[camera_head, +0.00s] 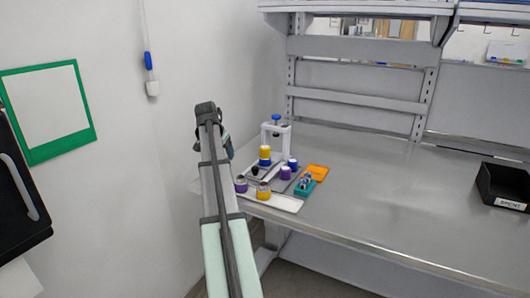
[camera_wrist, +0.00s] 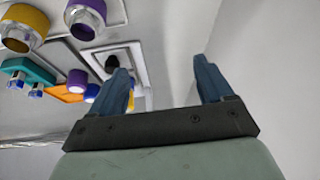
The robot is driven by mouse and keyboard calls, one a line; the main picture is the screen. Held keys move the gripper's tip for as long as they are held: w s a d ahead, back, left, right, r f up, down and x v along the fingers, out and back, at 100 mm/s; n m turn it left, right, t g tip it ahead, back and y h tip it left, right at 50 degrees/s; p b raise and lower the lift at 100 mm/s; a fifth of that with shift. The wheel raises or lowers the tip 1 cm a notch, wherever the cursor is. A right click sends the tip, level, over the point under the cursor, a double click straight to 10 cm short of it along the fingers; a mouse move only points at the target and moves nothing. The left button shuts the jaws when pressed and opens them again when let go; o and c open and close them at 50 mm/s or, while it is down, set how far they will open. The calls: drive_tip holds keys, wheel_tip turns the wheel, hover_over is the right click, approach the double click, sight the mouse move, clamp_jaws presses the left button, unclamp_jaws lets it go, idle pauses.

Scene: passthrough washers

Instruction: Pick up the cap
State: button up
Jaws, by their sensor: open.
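Several small capped or ringed parts stand on the bench; I cannot tell which one the task calls the cap. A yellow-topped part (camera_head: 263,190) and a purple-topped part (camera_head: 241,184) stand on the white tray at the front; the wrist view shows their yellow ring (camera_wrist: 23,22) and purple ring (camera_wrist: 86,10) at upper left. A small black piece (camera_wrist: 112,63) lies by the left finger. A yellow-and-blue stack (camera_head: 265,153) stands behind. My gripper (camera_wrist: 162,65) is open, with nothing between its fingers, left of these parts in the head view.
A white press-like stand (camera_head: 287,139) with a blue knob rises behind the parts. A teal rack (camera_head: 305,187), an orange block (camera_head: 317,172) and purple part (camera_head: 286,173) sit beside them. A black bin (camera_head: 502,184) stands far right. The bench between is clear; a wall is at left.

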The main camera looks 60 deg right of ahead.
approach(265, 147)
drive_tip(key=v, duration=0.3)
drive_tip(key=shift+n+g, duration=0.3)
drive_tip(key=x, duration=0.6)
drive_tip(key=w+x, duration=0.1)
drive_tip(key=x, duration=0.2)
drive_tip(key=shift+a, duration=0.2)
drive_tip(key=shift+x, duration=2.7)
drive_tip(key=shift+s+d, duration=0.1)
drive_tip(key=shift+s, duration=0.05)
drive_tip(key=shift+r, duration=0.1)
drive_tip(key=shift+c, duration=0.4)
drive_tip(key=c, duration=1)
drive_tip(key=shift+r, duration=0.1)
